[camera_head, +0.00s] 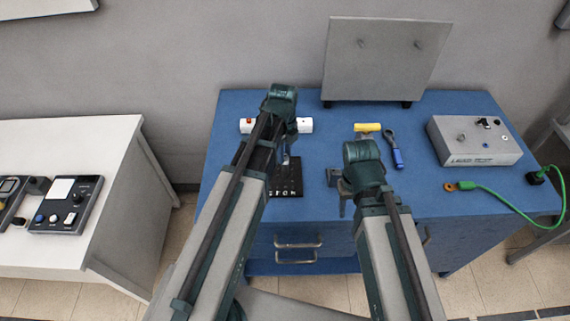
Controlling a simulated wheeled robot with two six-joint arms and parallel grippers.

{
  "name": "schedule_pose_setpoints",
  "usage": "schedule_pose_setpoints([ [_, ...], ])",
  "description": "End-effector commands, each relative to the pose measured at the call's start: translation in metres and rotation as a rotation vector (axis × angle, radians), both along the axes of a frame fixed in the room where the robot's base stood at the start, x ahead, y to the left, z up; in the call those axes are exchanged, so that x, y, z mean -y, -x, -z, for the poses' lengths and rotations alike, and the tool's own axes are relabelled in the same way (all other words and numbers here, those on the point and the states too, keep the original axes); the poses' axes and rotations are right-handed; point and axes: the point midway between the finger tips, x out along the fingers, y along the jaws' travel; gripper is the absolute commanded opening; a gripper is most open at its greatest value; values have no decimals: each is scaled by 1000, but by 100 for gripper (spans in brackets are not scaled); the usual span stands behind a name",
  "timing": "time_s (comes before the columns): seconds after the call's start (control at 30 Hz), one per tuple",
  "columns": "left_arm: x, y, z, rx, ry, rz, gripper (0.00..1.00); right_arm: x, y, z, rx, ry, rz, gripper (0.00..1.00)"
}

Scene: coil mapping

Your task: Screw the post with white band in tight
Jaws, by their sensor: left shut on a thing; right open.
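A black base plate (288,191) with small white marks along its front edge lies on the blue bench. My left gripper (287,157) points down over the back part of this plate and is shut on a thin upright post. The post is mostly hidden by the gripper and arm, and I cannot make out a white band on it. My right gripper (341,192) is open and empty, low over the bench to the right of the plate.
Behind my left gripper lies a white cylinder (305,125). A yellow piece (367,127) and a blue-handled tool (397,158) lie right of centre. A grey box (475,141), a green lead (500,196) and an upright grey panel (385,65) stand around.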

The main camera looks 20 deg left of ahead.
Motion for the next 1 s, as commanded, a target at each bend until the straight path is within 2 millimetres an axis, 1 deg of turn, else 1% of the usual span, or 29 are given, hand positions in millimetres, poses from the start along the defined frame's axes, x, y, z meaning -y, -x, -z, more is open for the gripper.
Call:
schedule_pose_setpoints([
  [0.23, 1, -2, -1, 5, 4, 344, 0, 0, 0, -1, 0, 0, 0, 50],
  [0.27, 1, -2, -1, 5, 4, 368, 32, 0, 0, -1, 0, 0, 0, 50],
  [0.4, 1, -1, -1, 4, 3, 358, 58, 0, 0, 0, 0, 0, 0, 50],
  [0.43, 1, -1, -1, 4, 3, 358, 63, 0, 0, 0, 0, 0, 0, 50],
  [0.47, 1, -1, 0, 4, 3, 357, 66, 0, 0, 0, 0, 0, 0, 50],
  [0.77, 0, -1, -1, 3, 3, 355, 66, 0, 0, -1, 0, 0, 0, 50],
  [0.87, 0, -1, -3, 3, 4, 355, 66, 0, 0, -3, 0, 0, 0, 50],
  [1.0, 0, -1, -12, 3, 4, 355, 66, 0, 0, -12, 0, 0, 1, 50],
])
